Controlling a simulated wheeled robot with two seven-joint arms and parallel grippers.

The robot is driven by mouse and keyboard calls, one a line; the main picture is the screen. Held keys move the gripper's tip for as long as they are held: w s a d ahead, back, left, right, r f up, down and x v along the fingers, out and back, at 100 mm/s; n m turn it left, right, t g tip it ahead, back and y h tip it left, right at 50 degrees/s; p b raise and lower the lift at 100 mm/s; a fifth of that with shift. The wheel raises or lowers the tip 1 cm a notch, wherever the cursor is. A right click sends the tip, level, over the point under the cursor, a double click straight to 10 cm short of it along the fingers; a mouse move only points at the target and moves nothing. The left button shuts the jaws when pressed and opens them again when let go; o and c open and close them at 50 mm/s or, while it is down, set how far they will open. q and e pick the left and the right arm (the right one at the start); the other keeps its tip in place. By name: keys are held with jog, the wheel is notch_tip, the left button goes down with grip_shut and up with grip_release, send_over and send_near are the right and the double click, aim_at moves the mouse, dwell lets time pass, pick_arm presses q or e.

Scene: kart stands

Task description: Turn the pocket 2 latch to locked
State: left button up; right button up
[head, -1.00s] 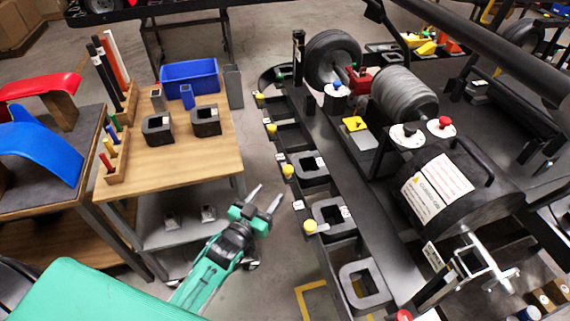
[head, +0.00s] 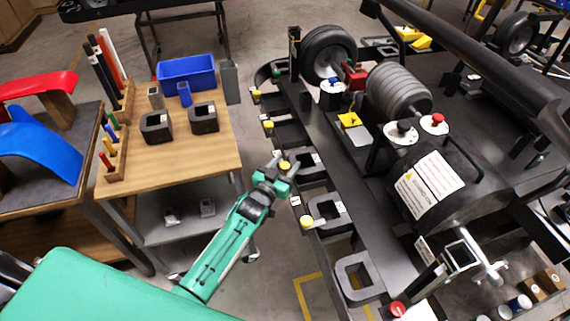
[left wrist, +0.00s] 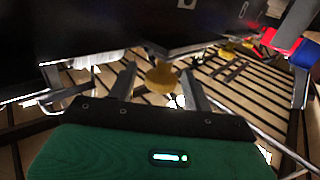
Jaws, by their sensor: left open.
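My left gripper (head: 285,166) is at the left edge of the black kart rail, open, its two fingers on either side of a yellow latch knob (head: 284,167). In the left wrist view, this yellow knob (left wrist: 162,76) stands between the spread fingers of the gripper (left wrist: 160,88), with gaps on both sides. Other yellow latch knobs sit along the same edge: one nearer (head: 307,222) and two farther (head: 268,125). Pocket numbers are too small to read, and I cannot tell whether the latch is locked. My right gripper is not in view.
A wooden table (head: 190,158) with a blue bin (head: 187,71) and two dark blocks stands to the left. Floor shows between table and rail. A large black cylinder (head: 432,190) lies on the kart.

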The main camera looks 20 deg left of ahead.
pick_arm(q)
jog(key=c, duration=0.9)
